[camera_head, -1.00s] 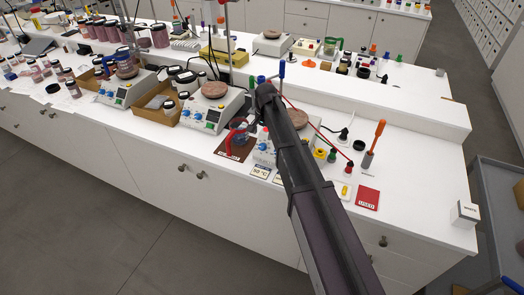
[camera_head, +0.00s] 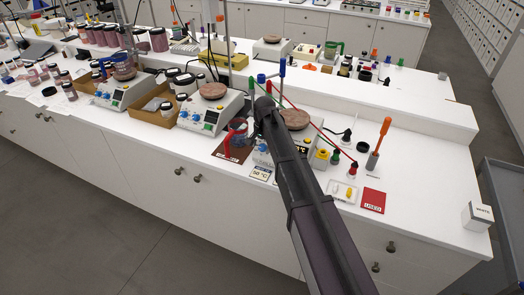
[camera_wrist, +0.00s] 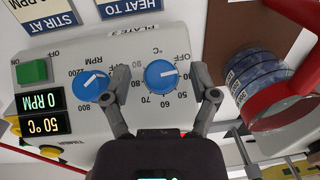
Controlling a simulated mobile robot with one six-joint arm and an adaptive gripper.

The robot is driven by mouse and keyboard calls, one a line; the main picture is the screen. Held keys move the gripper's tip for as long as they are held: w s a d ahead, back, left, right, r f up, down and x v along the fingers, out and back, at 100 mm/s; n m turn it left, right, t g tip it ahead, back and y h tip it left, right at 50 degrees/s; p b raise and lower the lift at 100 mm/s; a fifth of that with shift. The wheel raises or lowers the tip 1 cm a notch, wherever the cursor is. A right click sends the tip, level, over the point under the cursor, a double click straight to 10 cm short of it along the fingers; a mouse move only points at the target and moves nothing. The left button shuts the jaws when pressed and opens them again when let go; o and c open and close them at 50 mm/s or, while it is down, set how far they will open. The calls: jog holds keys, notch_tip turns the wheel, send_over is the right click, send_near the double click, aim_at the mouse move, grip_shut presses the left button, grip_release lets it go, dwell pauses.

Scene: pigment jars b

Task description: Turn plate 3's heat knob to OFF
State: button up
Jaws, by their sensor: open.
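Plate 3 is a white hotplate (camera_wrist: 140,50), its label upside down in the wrist view. Its blue heat knob (camera_wrist: 161,75), marked °C, has a white pointer line aimed right, between OFF and 60. The panel display (camera_wrist: 43,126) reads 50 °C. My gripper (camera_wrist: 166,97) is open, one finger on each side of the heat knob; I cannot tell whether they touch it. The left finger is also close to the blue RPM knob (camera_wrist: 91,85). In the head view my arm hides part of plate 3, whose round brown top (camera_head: 296,118) shows.
A green switch (camera_wrist: 31,72) is on the panel. A blue-banded glass vessel with a red handle (camera_wrist: 262,88) stands right of the panel on a brown mat (camera_wrist: 228,28). In the head view, a red USED card (camera_head: 373,200) and an orange-handled tool (camera_head: 379,142) are to the right.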

jog(key=shift+f, duration=0.2)
grip_shut()
jog(key=shift+d, duration=0.25)
jog(key=shift+a, duration=0.2)
jog(key=shift+n+h, duration=0.4)
jog(key=shift+a+n+g+h+b, duration=0.1)
jog(key=shift+n+g+h+b, duration=0.45)
jog(key=shift+n+h, duration=1.15)
